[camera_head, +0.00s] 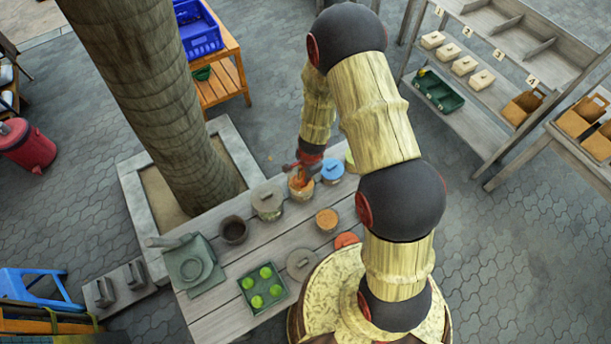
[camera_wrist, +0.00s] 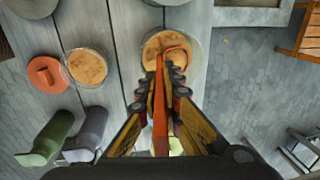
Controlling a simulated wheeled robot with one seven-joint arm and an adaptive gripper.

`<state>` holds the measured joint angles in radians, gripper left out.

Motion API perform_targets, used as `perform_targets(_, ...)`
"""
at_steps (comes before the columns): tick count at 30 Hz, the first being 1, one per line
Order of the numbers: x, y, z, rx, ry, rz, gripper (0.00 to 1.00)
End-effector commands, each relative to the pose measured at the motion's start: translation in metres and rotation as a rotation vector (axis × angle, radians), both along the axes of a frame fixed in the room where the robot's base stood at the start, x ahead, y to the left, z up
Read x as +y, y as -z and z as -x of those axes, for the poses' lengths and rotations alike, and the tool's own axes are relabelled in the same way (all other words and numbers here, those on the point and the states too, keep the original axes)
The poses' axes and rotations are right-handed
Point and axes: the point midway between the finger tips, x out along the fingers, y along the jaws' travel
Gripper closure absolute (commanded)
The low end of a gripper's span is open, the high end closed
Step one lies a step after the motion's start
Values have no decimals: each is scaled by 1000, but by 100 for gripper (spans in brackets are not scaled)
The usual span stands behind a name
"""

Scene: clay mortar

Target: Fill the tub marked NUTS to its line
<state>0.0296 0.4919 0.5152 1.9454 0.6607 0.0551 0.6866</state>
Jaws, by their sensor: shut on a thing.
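My gripper (camera_wrist: 164,82) is shut on the handle of an orange scoop (camera_wrist: 160,120). The scoop's bowl is over a clear round tub (camera_wrist: 146,52) and appears to hold tan contents. In the head view my gripper (camera_head: 304,165) is above that tub (camera_head: 301,193). A second open clear tub (camera_wrist: 86,67) with tan contents stands beside an orange lid (camera_wrist: 46,75). In the head view this tub (camera_head: 327,220) and lid (camera_head: 346,240) are nearer my base. I cannot read any NUTS mark or see a fill line. The gap between scoop and contents is unclear.
The table also bears a blue-lidded tub (camera_head: 332,172), a grey-lidded jar (camera_head: 268,202), a dark pot (camera_head: 233,230), a loose grey lid (camera_head: 301,264), a green tray (camera_head: 247,303) of green items and a grey device (camera_head: 192,268). A trunk (camera_head: 150,100) rises behind the table.

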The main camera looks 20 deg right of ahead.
Motion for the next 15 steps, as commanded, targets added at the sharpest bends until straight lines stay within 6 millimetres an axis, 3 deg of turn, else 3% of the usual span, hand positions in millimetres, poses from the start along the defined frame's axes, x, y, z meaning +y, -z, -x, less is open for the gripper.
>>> perform_targets(1, 0, -11, 0, 0, 0, 0, 100)
perform_targets(15, 0, -61, 0, 0, 0, 0, 100)
